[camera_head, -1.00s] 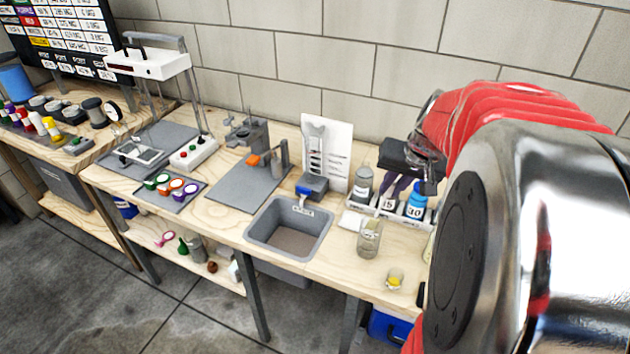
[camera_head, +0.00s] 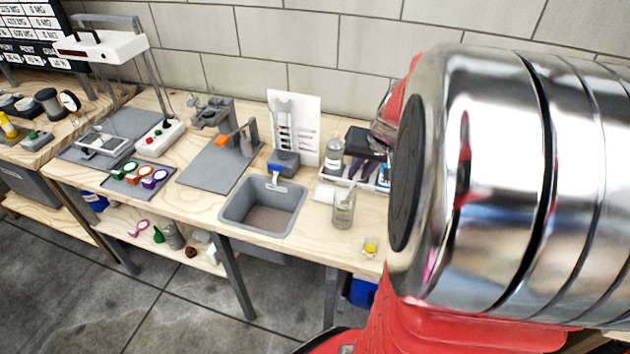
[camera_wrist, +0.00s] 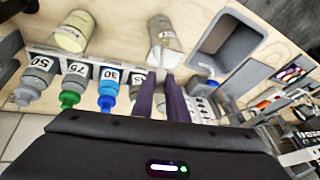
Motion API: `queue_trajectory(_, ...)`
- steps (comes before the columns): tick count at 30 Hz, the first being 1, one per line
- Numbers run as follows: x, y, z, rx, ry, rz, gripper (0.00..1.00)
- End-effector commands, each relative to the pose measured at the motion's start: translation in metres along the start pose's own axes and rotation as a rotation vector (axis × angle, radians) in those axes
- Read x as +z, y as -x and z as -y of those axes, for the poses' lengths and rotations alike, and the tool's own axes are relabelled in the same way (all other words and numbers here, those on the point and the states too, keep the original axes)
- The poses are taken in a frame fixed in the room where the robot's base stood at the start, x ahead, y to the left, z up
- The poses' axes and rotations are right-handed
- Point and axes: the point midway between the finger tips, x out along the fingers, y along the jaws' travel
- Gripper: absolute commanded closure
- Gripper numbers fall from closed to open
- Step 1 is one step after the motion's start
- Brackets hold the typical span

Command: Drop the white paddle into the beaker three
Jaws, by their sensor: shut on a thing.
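My gripper (camera_wrist: 162,95) is shut, its dark purple fingers pointing up the wrist picture. A thin pale piece (camera_wrist: 159,60), apparently the white paddle, shows at the fingertips; most of it is hidden. In the head view my gripper (camera_head: 354,178) is above the bottle rack, partly hidden by my arm. A clear glass beaker (camera_wrist: 164,33) lies just beyond the fingertips in the wrist view. It stands upright on the bench in the head view (camera_head: 343,210). A second, yellowish beaker (camera_wrist: 75,32) is left of it. I cannot read a three on either beaker.
Numbered bottles, including a blue-capped one (camera_wrist: 107,92) and a green-capped one (camera_wrist: 73,85), stand close to my gripper. A grey sink (camera_head: 232,212) is left of the clear beaker. A small yellow item (camera_head: 370,246) lies near the bench's front edge.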

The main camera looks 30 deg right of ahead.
Motion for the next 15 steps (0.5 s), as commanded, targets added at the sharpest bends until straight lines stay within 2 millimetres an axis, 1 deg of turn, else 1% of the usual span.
queue_trajectory(1, 0.003, -0.006, -0.001, -0.001, -0.001, 0.003, 1.0)
queue_trajectory(6, 0.007, -0.018, -0.004, 0.0, 0.0, 0.001, 1.0)
queue_trajectory(10, 0.01, -0.023, -0.005, 0.0, -0.001, 0.0, 1.0)
queue_trajectory(15, 0.01, -0.024, -0.005, 0.001, -0.001, 0.0, 1.0)
